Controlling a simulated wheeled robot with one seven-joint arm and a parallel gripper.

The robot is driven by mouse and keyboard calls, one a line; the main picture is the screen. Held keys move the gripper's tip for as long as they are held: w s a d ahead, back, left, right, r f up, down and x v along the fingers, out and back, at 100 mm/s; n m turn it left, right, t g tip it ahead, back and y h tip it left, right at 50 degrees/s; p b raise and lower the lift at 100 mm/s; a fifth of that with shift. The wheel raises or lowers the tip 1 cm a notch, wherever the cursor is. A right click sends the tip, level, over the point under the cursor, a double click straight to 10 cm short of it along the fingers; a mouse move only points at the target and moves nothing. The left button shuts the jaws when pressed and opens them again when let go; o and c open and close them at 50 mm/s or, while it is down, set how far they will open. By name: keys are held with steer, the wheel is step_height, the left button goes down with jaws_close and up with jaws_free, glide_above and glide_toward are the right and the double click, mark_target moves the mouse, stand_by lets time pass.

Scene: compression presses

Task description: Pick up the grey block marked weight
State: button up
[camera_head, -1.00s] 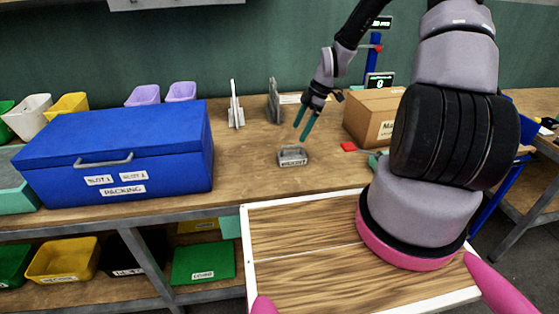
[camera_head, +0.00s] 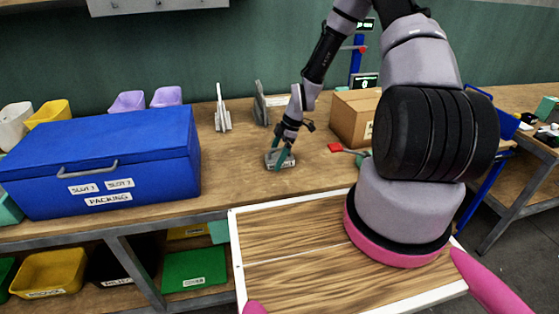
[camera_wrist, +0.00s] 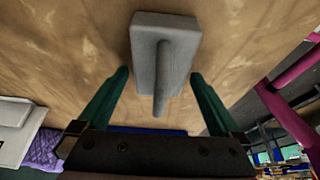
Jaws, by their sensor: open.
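The grey block (camera_head: 288,163) with a label on its front and a raised handle lies on the wooden bench in the head view. It also shows in the wrist view (camera_wrist: 183,62), with its handle bar standing up along the middle. My gripper (camera_head: 282,158) has come down over the block, with its green fingers partly hiding it. In the wrist view my gripper (camera_wrist: 160,80) is open, one finger on each side of the block's near end, with gaps to both sides. The block still rests on the bench.
A blue packing box (camera_head: 110,165) stands to the left and a cardboard box (camera_head: 352,118) to the right. A red piece (camera_head: 335,148) lies right of the block. Grey upright brackets (camera_head: 222,110) stand behind. The bench in front of the block is clear.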

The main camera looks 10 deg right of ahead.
steer(key=shift+w+r, duration=0.1)
jaws_close()
